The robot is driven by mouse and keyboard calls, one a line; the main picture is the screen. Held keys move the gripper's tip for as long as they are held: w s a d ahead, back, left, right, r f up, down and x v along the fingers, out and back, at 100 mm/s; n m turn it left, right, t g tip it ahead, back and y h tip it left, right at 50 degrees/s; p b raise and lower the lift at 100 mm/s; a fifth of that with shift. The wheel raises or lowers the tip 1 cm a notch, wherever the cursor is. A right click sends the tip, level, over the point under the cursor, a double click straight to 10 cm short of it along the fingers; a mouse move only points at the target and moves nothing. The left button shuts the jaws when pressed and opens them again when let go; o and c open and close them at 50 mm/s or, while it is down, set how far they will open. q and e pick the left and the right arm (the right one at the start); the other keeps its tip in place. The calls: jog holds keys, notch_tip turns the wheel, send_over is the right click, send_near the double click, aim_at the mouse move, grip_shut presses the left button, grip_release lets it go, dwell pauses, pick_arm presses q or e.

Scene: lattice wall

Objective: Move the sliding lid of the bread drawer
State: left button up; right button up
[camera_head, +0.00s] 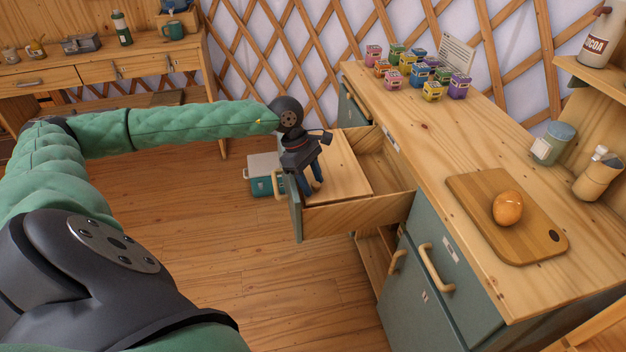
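The bread drawer (346,220) stands pulled out from the green cabinet under the wooden counter. A flat wooden sliding lid (345,172) covers the front part of the drawer. The back part, towards the cabinet, is uncovered, and the inside that shows there looks empty. My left gripper (313,190) points down at the front end of the lid, just inside the drawer's green front. Its dark fingers look slightly apart, and I cannot tell whether they touch the lid. My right gripper is not in view.
The counter (420,125) holds several small colourful boxes (432,92), a card, and a cutting board (475,213) with a brown egg-like item (507,208). A teal and white box (265,174) is on the floor behind the drawer front. The wooden floor (240,260) in front is clear.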

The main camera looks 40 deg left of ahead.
pick_arm(q)
jog(key=shift+w, duration=0.1)
jog(key=shift+a+r, duration=0.15)
jog(key=shift+r, duration=0.2)
jog(key=b+v, duration=0.1)
jog(key=v, duration=0.5)
jog(key=shift+f+b, duration=0.1)
jog(key=shift+b, duration=0.25)
jog(key=shift+a+r, duration=0.25)
jog(key=shift+r, duration=0.3)
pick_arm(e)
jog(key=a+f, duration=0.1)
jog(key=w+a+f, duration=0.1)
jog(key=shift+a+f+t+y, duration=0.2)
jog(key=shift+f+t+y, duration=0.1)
pick_arm(q)
jog(key=shift+d, duration=0.1)
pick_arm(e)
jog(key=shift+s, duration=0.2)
